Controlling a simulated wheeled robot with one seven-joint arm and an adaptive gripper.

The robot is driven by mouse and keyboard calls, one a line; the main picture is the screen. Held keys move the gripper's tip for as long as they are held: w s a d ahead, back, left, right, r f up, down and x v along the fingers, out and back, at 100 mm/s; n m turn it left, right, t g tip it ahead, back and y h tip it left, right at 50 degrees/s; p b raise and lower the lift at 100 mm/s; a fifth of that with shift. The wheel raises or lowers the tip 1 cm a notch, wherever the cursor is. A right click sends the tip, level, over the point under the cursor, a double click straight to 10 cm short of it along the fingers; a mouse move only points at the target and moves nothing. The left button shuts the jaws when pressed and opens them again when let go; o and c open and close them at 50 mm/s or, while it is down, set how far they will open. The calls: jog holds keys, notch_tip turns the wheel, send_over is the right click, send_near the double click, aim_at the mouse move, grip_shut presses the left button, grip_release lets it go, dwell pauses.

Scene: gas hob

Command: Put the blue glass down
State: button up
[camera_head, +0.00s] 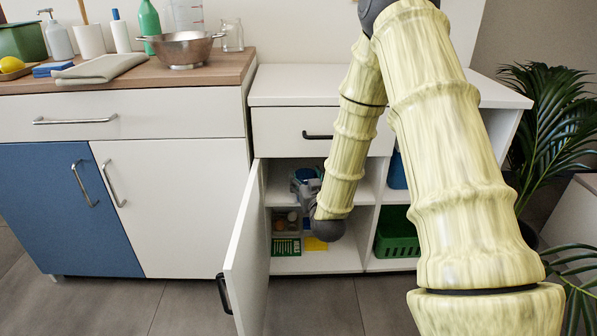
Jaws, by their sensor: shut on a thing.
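The blue glass (306,174) shows as a small blue patch inside the open cabinet compartment, at the upper shelf level. My gripper (302,184) reaches into the compartment and is shut on the glass. My gripper and wrist hide most of the glass, so I cannot tell whether its base touches a surface.
The white cabinet door (246,258) stands open on the left. A clear container (287,221), a green and white box (286,247) and a yellow item (316,244) are low in the compartment. A green basket (397,238) is in the right compartment. The white cabinet top (290,88) is clear.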

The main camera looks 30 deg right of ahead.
aim_at(303, 171)
jog(key=b+x, duration=0.1)
jog(key=x, duration=0.5)
jog(key=shift+w+d+r+b, duration=0.1)
jog(key=shift+w+r+b, duration=0.1)
jog(key=shift+b, duration=0.15)
jog(key=x, duration=0.1)
jog(key=b+x, duration=0.2)
jog(key=shift+w+d+f, duration=0.15)
jog(key=shift+w+f, duration=0.15)
jog(key=shift+w, duration=0.05)
jog(key=shift+f, duration=0.45)
jog(key=shift+s, duration=0.1)
jog(key=o, duration=1.2)
jog(key=shift+f, duration=0.1)
jog(key=shift+o, duration=0.2)
